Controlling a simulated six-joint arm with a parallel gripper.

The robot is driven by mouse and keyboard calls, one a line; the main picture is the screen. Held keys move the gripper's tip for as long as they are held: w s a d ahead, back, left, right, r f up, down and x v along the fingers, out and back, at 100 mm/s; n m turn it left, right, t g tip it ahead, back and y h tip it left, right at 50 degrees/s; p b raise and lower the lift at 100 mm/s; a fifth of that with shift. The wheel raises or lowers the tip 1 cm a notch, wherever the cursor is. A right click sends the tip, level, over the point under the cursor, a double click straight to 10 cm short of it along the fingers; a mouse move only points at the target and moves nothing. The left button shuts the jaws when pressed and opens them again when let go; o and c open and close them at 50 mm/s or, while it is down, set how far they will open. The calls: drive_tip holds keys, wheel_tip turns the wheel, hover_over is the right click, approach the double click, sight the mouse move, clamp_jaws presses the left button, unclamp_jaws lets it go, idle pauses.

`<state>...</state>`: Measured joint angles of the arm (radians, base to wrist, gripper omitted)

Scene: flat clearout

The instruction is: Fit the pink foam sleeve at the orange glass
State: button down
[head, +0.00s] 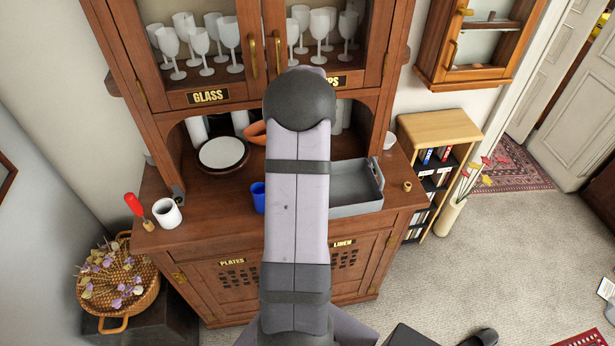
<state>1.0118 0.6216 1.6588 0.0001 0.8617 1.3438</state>
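No pink foam sleeve shows in the head view. No clearly orange glass shows either; an orange, bowl-like thing (255,131) stands in the cabinet's open niche, partly hidden behind my arm, and I cannot tell exactly what it is. My arm rises through the middle of the view and covers part of the counter and niche. My gripper is not visible.
The wooden counter (217,231) bears a white mug (167,214), a red-handled tool (134,205), a blue cup (258,196), stacked plates (222,153), a grey tray (355,209) and a small brown ring (407,186). Wine glasses (229,34) stand behind the upper doors.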

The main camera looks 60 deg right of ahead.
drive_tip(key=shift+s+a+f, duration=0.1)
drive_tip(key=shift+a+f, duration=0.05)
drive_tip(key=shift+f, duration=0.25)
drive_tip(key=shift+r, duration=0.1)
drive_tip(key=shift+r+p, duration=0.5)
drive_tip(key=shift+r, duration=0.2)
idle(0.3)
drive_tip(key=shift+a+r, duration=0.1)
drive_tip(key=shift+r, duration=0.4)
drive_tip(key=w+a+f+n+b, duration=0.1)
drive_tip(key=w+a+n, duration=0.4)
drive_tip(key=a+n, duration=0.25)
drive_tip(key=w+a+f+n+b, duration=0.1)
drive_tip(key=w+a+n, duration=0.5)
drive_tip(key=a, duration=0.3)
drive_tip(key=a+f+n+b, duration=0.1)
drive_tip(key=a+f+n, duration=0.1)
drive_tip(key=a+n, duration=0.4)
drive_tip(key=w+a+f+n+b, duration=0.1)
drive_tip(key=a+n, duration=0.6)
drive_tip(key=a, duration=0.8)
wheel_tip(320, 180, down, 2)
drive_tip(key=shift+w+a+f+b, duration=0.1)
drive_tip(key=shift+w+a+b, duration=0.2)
drive_tip(key=shift+b, duration=0.5)
